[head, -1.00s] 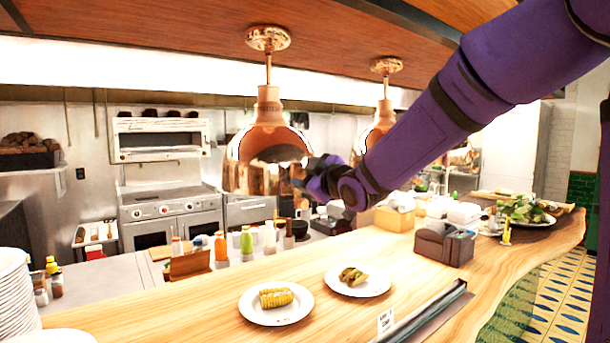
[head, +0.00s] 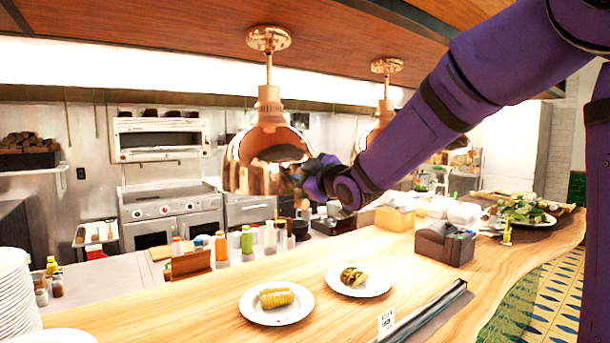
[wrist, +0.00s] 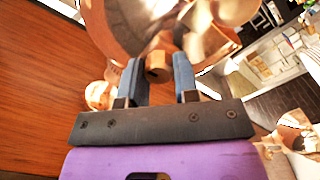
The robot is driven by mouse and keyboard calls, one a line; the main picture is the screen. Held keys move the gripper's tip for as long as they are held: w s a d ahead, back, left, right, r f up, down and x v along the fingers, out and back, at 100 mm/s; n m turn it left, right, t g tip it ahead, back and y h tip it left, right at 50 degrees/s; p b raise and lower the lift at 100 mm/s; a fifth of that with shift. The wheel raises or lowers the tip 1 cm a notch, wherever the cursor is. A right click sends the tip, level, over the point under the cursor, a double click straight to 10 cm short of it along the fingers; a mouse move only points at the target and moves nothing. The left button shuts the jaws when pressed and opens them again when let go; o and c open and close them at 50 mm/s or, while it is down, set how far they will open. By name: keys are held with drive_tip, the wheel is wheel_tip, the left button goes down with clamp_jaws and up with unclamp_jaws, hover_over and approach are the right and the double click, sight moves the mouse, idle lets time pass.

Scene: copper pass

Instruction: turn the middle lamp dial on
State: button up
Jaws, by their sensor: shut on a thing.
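A copper dome lamp (head: 250,160) hangs from the ceiling in the left middle of the head view. A small round copper dial (wrist: 158,66) sticks out from the lamp's shade in the wrist view. My gripper (wrist: 157,78) has its two blue fingers on either side of this dial, shut on it. In the head view my gripper (head: 300,180) is at the right side of the lamp's lower shade, and the dial is hidden there. A second copper lamp (head: 378,128) hangs farther back, partly behind my arm. I cannot tell the dial's marked setting.
The wooden counter (head: 210,312) below holds a corn plate (head: 256,312), another food plate (head: 375,287) and a dark caddy (head: 444,246). Several bottles stand along its back edge. A plate stack (head: 12,295) is at the left. The wooden ceiling (head: 180,20) is close above.

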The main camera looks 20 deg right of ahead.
drive_tip(key=n, duration=1.7)
drive_tip(key=shift+f+n+y, duration=0.2)
drive_tip(key=shift+n+y, duration=0.1)
drive_tip(key=shift+n, duration=0.4)
drive_tip(key=o, duration=0.9)
drive_tip(key=shift+s+d, duration=0.1)
